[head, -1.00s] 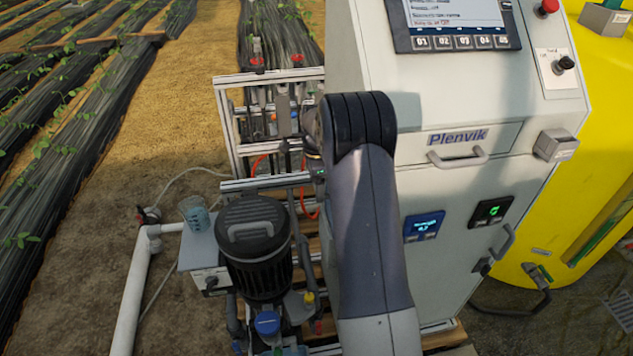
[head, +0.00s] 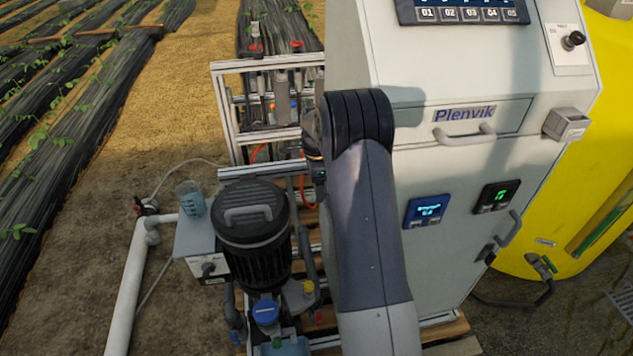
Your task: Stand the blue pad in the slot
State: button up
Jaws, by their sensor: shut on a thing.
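My arm reaches forward over the skid in the head view, and its wrist ends at the left edge of the grey cabinet. My forearm and the cabinet corner hide the fingers of my gripper, so what they hold does not show. I cannot make out the blue pad. I cannot make out the slot either. The aluminium frame (head: 223,112) stands just left of my wrist, with several grey and dark fittings and small blue and orange parts in it.
A black pump motor (head: 250,240) stands in front of the frame. A yellow tank (head: 570,220) stands beyond.

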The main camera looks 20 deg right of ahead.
notch_tip(320, 180, down, 7)
jog(key=b, duration=0.3)
jog(key=shift+b, duration=0.35)
dwell(0.4)
jog(key=o, duration=1.6)
jog(key=shift+c, duration=0.2)
notch_tip(320, 180, up, 11)
jog(key=shift+f+p, duration=0.1)
jog(key=shift+p, duration=0.3)
jog(key=shift+f, duration=0.1)
